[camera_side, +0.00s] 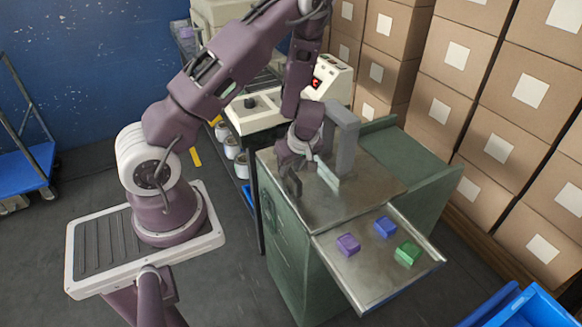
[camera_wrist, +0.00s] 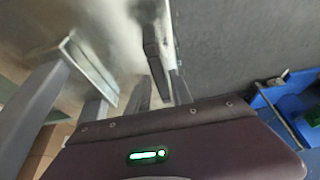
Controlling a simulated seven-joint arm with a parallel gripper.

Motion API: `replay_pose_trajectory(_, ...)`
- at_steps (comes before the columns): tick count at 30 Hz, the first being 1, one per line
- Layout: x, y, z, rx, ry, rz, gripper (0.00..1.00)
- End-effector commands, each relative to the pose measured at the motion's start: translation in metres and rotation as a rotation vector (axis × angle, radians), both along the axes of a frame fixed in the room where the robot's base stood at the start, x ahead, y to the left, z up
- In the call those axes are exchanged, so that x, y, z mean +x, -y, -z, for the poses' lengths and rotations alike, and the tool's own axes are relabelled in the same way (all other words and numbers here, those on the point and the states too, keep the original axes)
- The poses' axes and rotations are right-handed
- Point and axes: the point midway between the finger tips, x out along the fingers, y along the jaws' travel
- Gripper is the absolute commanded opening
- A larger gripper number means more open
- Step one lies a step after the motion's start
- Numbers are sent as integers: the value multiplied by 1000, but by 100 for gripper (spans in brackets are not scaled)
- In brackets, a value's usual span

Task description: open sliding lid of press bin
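A green cabinet (camera_side: 287,238) with a bare metal top (camera_side: 365,190) stands right of my arm. On the top are a grey upright frame (camera_side: 345,140) and a pale raised bar (camera_side: 328,174) at its foot. The bar also shows in the wrist view (camera_wrist: 88,62). I cannot tell for certain which part is the sliding lid. My gripper (camera_side: 292,184) points down close above the left edge of the metal top. Its dark fingers (camera_wrist: 150,75) look apart, with nothing between them, to one side of the bar. Fingertip contact with the top is unclear.
A metal tray (camera_side: 345,268) juts out at the front with a purple block (camera_side: 348,244), a blue block (camera_side: 385,227) and a green block (camera_side: 408,252). A cream machine (camera_side: 262,112) stands behind. Stacked cartons (camera_side: 480,90) line the right. Blue bins (camera_side: 530,308) sit lower right.

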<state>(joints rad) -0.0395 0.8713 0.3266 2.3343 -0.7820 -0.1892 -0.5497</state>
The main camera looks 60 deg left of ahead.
Motion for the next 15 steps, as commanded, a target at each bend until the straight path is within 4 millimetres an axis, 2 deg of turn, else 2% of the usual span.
replay_pose_trajectory(1, 0, 0, 0, 0, 0, 0, 15)
replay_pose_trajectory(3, 0, 0, 0, 0, 0, 0, 1)
replay_pose_trajectory(15, 0, 0, 0, 0, 0, 1, 0)
